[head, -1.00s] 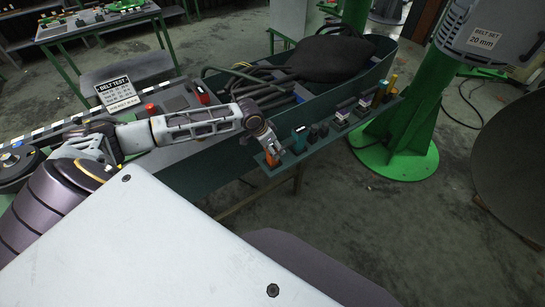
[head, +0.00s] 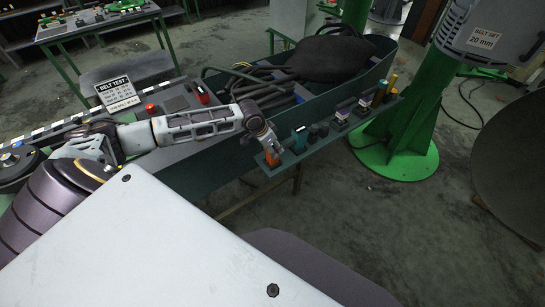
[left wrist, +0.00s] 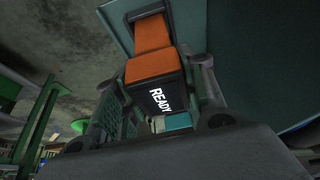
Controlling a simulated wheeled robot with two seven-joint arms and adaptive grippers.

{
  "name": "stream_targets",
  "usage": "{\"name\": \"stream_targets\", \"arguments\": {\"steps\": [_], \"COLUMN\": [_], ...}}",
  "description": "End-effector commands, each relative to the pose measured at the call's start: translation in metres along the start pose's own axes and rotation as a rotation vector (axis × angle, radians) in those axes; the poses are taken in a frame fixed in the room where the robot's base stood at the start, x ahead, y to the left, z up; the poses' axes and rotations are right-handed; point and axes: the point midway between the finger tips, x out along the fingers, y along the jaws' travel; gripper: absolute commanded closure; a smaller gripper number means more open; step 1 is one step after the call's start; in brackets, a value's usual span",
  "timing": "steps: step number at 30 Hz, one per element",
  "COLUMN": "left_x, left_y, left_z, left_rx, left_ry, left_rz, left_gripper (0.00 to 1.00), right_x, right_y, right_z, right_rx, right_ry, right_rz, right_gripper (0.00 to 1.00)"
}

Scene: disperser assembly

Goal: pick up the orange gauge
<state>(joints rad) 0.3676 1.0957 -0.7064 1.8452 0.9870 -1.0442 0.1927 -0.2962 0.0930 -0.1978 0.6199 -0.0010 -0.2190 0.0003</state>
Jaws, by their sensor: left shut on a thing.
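The orange gauge (head: 272,158) is at the near left end of a narrow green shelf (head: 283,170). In the left wrist view the gauge (left wrist: 150,62) is an orange block with a dark face reading READY, between my fingers. My left gripper (head: 270,150) reaches down over it from the left and is shut on it. I cannot tell whether the gauge still touches the shelf. My right gripper is not in view.
A teal item (head: 299,140), dark knobs and small blocks stand along the shelf beside the gauge. Behind is a green trough with a dark sack (head: 335,57) and hoses. A green pillar (head: 405,120) stands at right.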

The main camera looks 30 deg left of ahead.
Motion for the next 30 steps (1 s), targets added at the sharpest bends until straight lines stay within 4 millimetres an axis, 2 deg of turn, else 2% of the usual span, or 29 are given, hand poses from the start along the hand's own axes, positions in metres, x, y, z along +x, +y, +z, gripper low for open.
{"name": "stream_targets", "arguments": {"steps": [3,19,25,30], "left_x": [0.000,-0.003,-0.017,-0.036], "left_y": [0.000,-0.001,-0.001,-0.001], "left_z": [0.000,-0.003,-0.008,-0.017], "left_rx": [0.000,0.000,0.000,0.001], "left_ry": [0.000,0.003,0.004,0.005], "left_rz": [0.000,-0.001,-0.002,-0.002], "left_gripper": [1.00,1.00,1.00,1.00], "right_x": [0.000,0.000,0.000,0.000], "right_y": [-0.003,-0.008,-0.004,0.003], "right_z": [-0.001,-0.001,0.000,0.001], "right_rx": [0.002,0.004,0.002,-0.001], "right_ry": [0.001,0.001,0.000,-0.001], "right_rz": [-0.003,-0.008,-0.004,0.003], "right_gripper": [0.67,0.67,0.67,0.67]}}
